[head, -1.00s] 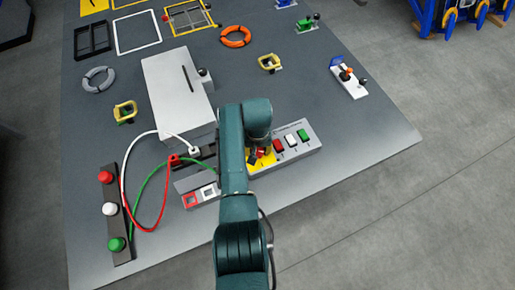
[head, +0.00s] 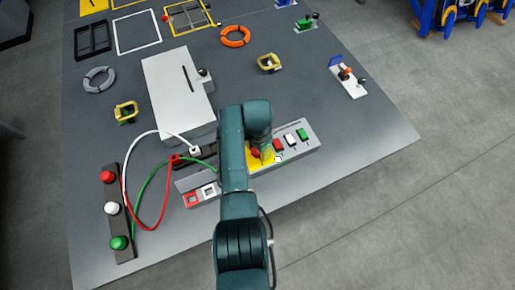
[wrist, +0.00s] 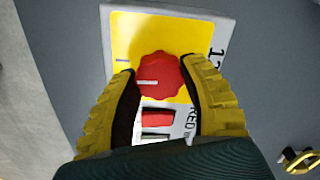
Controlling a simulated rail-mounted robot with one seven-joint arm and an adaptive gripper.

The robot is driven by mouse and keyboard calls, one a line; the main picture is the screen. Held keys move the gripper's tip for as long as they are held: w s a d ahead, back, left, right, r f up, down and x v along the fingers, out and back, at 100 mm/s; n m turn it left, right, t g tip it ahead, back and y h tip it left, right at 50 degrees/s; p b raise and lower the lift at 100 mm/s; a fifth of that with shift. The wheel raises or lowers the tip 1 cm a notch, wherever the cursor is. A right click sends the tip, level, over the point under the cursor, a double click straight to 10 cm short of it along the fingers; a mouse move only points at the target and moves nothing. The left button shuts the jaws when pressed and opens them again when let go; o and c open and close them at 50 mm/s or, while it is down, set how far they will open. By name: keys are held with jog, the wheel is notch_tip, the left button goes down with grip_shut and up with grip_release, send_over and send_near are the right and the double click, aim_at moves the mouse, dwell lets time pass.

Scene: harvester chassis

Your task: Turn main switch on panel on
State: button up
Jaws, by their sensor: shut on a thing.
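The main switch is a red scalloped knob (wrist: 158,78) on a yellow plate (wrist: 150,35) at one end of the grey panel (head: 308,140). A white line marks the knob and points toward the left in the wrist view. A dark tick shows on the plate left of the knob, and part of a "1" stands at its right. My gripper (wrist: 160,80) has its two yellow fingers on either side of the knob and is shut on it. In the head view my arm covers part of the yellow plate and knob.
Red (head: 278,145), white (head: 291,139) and green (head: 303,134) buttons sit beside the switch on the panel. A grey box (head: 178,95) and cables (head: 155,225) lie to the left. The board right of the panel is clear.

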jog(key=shift+f+m, duration=0.15)
jog(key=shift+m, duration=0.45)
jog(key=o, duration=1.2)
jog(key=shift+d, duration=0.1)
jog(key=shift+w+r, duration=0.1)
jog(key=shift+r, duration=0.4)
notch_tip(320, 180, up, 11)
jog(key=shift+r, duration=0.15)
